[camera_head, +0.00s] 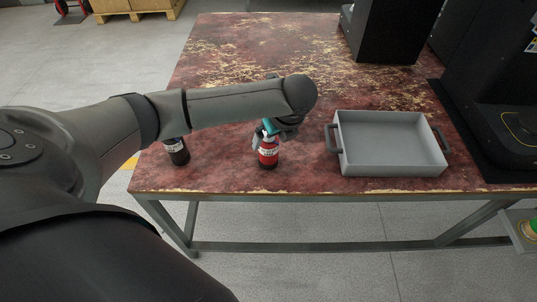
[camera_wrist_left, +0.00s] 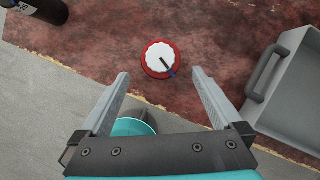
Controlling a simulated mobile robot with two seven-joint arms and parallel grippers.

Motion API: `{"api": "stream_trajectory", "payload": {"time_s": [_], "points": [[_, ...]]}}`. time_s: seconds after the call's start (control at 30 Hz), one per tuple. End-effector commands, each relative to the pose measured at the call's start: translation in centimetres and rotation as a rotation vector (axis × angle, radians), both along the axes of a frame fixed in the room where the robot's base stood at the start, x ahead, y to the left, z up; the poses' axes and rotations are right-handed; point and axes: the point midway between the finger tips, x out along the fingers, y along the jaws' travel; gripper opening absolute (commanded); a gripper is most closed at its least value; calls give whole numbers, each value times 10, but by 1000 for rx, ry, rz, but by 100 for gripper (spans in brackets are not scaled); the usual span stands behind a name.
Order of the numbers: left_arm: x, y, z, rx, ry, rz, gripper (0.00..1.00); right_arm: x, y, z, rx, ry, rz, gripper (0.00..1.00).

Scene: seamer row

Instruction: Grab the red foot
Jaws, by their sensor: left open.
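The red foot (camera_head: 268,154) stands upright on the worn red table near its front edge. It has a pale label band, and the left wrist view shows its white scalloped top (camera_wrist_left: 158,57) ringed in red. My left gripper (camera_head: 270,138) is over it in the head view and partly hides its upper part. In the left wrist view, the two fingers of this gripper (camera_wrist_left: 160,76) are spread with nothing between the tips. The foot shows just beyond the tips, apart from both. My right gripper is in neither view.
A black labelled cylinder (camera_head: 176,151) stands to the left on the table (camera_head: 225,180), partly behind my arm. A grey handled tray (camera_head: 392,170), empty, sits to the right. Dark machines (camera_head: 400,30) stand behind it. The table's front edge is close to the foot.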

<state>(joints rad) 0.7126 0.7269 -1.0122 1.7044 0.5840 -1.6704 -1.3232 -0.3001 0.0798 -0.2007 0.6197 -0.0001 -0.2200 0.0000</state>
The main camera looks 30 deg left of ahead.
Motion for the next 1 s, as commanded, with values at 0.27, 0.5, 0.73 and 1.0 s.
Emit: {"api": "stream_trajectory", "payload": {"time_s": [0.27, 0.5, 0.73, 1.0], "points": [[5, 7, -21, 0, -2, 1, 100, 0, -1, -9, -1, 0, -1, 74], [14, 20, -54, -1, -1, 1, 100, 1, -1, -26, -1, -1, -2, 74], [17, 24, -62, 0, -3, -2, 100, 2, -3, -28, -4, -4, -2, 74], [17, 24, -62, -1, -3, -1, 84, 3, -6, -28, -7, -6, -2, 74]]}}
